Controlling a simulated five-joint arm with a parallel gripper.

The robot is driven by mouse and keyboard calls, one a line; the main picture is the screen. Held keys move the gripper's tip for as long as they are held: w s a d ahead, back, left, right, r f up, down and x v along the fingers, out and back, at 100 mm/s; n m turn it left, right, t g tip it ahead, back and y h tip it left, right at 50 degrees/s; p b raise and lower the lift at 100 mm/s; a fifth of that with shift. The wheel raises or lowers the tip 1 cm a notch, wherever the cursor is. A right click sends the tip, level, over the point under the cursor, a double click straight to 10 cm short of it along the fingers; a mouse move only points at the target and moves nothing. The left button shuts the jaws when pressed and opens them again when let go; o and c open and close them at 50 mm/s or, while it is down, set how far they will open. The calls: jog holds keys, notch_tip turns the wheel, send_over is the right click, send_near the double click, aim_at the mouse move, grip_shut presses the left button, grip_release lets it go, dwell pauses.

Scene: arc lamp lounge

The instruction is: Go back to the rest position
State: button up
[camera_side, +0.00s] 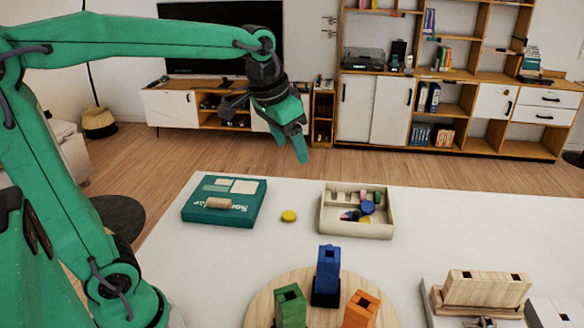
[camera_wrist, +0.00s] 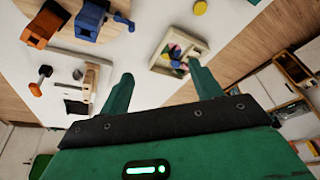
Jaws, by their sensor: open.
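My gripper (camera_side: 301,146) is raised in the air above the far edge of the white table (camera_side: 440,220), well clear of everything on it. Its green fingers also show in the wrist view (camera_wrist: 160,88), spread apart with nothing between them. A wooden tray (camera_side: 356,231) with several small coloured pieces stands on the table below and right of the gripper. A yellow disc (camera_side: 289,216) lies on the table left of the tray. A teal box (camera_side: 247,212) with a small wooden cylinder (camera_side: 218,203) on top is at the table's left.
A round wooden board (camera_side: 262,301) near the front bears a blue block (camera_side: 327,270), a green block (camera_side: 290,306) and an orange block (camera_side: 361,309). A wooden stand (camera_side: 487,289) is at the front right. Shelves (camera_side: 460,80) and a television (camera_side: 220,32) are far behind.

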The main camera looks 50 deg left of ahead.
jog(key=s+f+t, duration=0.1)
jog(key=s+f, duration=0.1)
jog(key=s, duration=0.5)
jog(key=s+f+n, duration=0.1)
jog(key=s+f, duration=0.2)
jog(key=s, duration=0.4)
jog(key=shift+d+f+t, duration=0.15)
jog(key=shift+f+t, duration=0.2)
jog(key=shift+t, duration=0.05)
